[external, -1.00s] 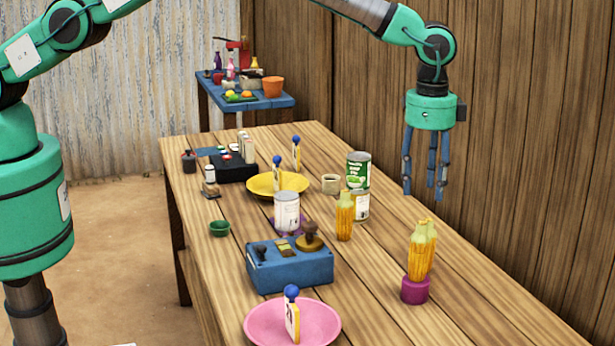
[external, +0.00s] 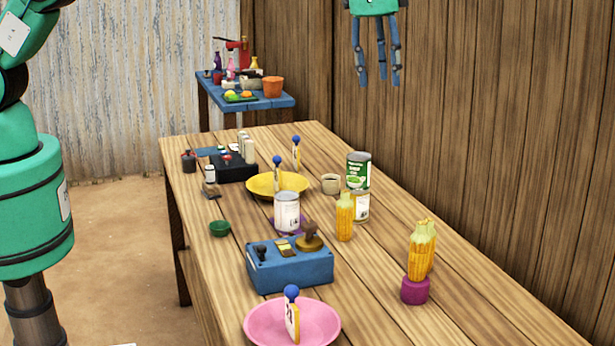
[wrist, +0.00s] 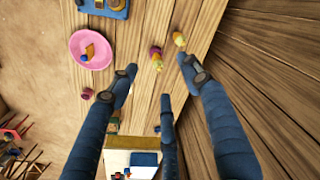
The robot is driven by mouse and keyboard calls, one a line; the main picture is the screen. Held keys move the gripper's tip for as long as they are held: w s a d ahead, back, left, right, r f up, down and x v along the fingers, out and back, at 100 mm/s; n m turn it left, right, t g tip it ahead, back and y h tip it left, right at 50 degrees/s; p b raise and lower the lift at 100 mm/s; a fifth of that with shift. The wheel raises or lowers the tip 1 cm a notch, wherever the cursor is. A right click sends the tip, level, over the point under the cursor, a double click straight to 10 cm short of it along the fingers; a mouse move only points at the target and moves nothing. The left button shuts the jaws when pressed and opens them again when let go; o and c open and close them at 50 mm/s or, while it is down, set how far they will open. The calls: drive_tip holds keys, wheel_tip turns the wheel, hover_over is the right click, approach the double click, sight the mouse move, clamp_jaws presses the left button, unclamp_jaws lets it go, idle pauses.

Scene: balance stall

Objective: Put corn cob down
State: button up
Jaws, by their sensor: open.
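One yellow corn cob (external: 344,218) stands upright on the table beside the cans. At the front right, yellow corn (external: 421,252) stands at a purple round block (external: 415,291); it looks like two cobs, one partly behind the other. Whether the corn rests on the block or behind it is hard to tell. My gripper (external: 377,82) is open and empty, high above the far right side of the table, well clear of all the corn.
A pink plate (external: 325,327) and a blue scale box (external: 289,268) are at the front. A yellow plate (external: 262,186), a green-labelled can (external: 359,170) and a white can (external: 287,212) stand farther back. The wooden wall (external: 500,140) borders the right side. The table's right strip is mostly clear.

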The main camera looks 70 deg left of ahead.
drive_tip(key=s+a+r+n+t, duration=0.1)
drive_tip(key=s+a+r+n, duration=0.1)
drive_tip(key=s+a+r, duration=0.9)
drive_tip(key=s+a+r+n+t, duration=0.1)
drive_tip(key=s+a+r+n, duration=0.1)
drive_tip(key=s+a+r, duration=0.9)
drive_tip(key=s+a+f+n, duration=0.1)
drive_tip(key=s+a+f, duration=0.1)
drive_tip(key=s, duration=0.8)
drive_tip(key=s+a+f+n+t, duration=0.1)
drive_tip(key=s+a+f, duration=0.2)
drive_tip(key=s, duration=0.7)
drive_tip(key=s+a+f+n+t, duration=0.1)
drive_tip(key=s+a+f, duration=0.1)
drive_tip(key=s, duration=0.9)
drive_tip(key=shift+a+f, duration=0.35)
wheel_tip(320, 180, down, 13)
drive_tip(key=b, duration=1.2)
drive_tip(key=shift+r+b, duration=0.15)
drive_tip(key=shift+b, duration=0.25)
